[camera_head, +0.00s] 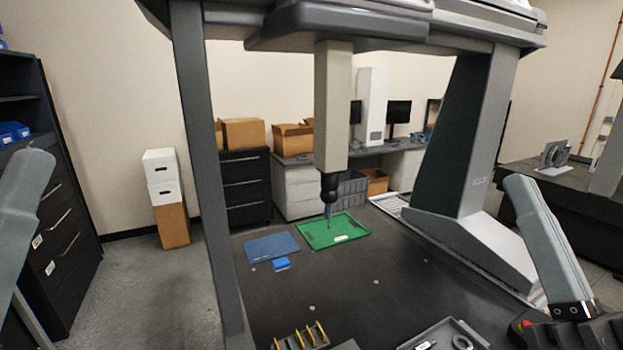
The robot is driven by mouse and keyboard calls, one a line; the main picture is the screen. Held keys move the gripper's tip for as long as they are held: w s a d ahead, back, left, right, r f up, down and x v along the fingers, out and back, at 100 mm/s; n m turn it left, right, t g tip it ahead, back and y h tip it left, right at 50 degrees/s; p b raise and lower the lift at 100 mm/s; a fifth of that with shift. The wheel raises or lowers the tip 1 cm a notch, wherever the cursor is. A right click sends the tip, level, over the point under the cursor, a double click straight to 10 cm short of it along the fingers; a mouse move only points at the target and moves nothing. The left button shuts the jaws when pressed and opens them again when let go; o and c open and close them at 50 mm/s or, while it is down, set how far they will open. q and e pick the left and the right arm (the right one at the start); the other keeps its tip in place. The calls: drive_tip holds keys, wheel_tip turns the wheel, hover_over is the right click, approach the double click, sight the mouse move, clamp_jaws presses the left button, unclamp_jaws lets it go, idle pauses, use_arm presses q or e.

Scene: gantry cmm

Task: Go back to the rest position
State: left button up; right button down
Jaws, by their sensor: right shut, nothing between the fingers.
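My right gripper (527,332) is at the lower right edge of the view, dark with a bit of red. It is shut and empty, below my pale grey right arm link (540,240). It is beside the right front part of the dark table (380,285), apart from the parts there. Part of it is cut off by the frame. My left arm link (22,215) shows at the left edge, and my left gripper is out of view.
A measuring machine with a probe (329,190) stands over a green tray (350,236). A blue mat (270,247) and a small blue block (281,264) lie left of it. A rack with yellow-handled pieces (300,340) and a grey tray (440,334) are at the front.

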drive_tip(key=s+r+n+t, duration=0.2)
drive_tip(key=s+r, duration=0.3)
drive_tip(key=s, duration=0.1)
wheel_tip(320, 180, up, 24)
drive_tip(key=n+y+p, duration=0.1)
drive_tip(key=n+p, duration=0.1)
drive_tip(key=p, duration=2.3)
drive_tip(key=shift+w+n+g, duration=0.25)
drive_tip(key=shift+n+g, duration=0.05)
drive_tip(key=shift+n, duration=0.1)
